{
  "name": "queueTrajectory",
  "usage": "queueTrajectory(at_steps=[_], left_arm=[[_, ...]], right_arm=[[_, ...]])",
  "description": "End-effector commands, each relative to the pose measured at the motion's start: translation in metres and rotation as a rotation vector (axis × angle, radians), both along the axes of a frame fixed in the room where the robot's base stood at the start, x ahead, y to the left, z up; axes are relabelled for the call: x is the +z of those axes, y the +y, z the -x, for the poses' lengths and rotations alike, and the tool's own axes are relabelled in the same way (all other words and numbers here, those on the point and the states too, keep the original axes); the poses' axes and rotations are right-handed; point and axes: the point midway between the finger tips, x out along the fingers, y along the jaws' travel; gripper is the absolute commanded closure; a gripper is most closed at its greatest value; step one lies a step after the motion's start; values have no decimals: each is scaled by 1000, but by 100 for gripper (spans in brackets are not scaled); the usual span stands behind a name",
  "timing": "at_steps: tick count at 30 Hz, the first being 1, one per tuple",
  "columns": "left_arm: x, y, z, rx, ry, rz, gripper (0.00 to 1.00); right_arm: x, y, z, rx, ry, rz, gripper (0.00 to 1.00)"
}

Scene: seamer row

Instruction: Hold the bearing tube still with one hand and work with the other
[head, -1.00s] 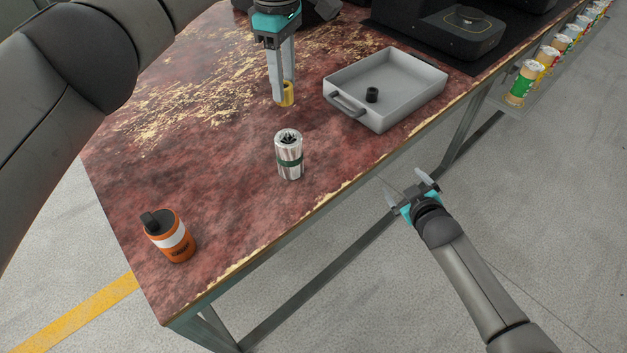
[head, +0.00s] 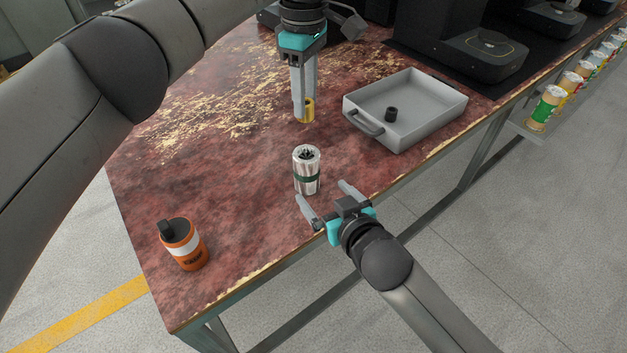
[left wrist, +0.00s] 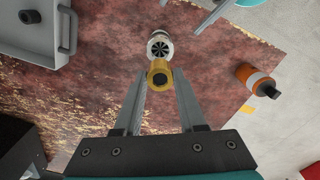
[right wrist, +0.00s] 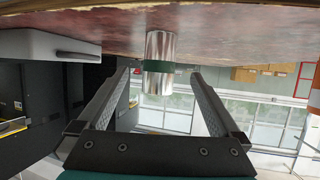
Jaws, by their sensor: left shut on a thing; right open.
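The bearing tube (head: 306,176) is a shiny silver cylinder with a dark green band and a dark, finned-looking opening on top. It stands upright on the table. It also shows in the left wrist view (left wrist: 159,46) and the right wrist view (right wrist: 158,50). My left gripper (head: 305,100) points down behind the tube, shut on a yellow ring-like piece (head: 308,112), which also shows in the left wrist view (left wrist: 159,74). My right gripper (head: 326,195) is open and empty at the table's front edge. Its fingers point at the tube, which is ahead of the fingertips.
A grey tray (head: 434,119) with a small black part (head: 391,114) in it stands right of the tube. An orange bottle (head: 185,247) stands at the near left. Black machines (head: 478,57) stand at the back. Several cans (head: 547,108) line a side rail.

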Motion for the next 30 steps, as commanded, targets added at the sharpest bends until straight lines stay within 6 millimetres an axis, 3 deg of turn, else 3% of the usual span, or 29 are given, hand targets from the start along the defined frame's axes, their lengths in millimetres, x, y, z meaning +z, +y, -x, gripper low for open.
queueTrajectory(at_steps=[18, 30], left_arm=[[0, 0, 0, 0, 0, 0, 100], [0, 0, 0, 0, 0, 0, 100]], right_arm=[[-31, 28, -71, 0, -1, 0, 0], [-38, 35, -88, 2, -2, 1, 0]])
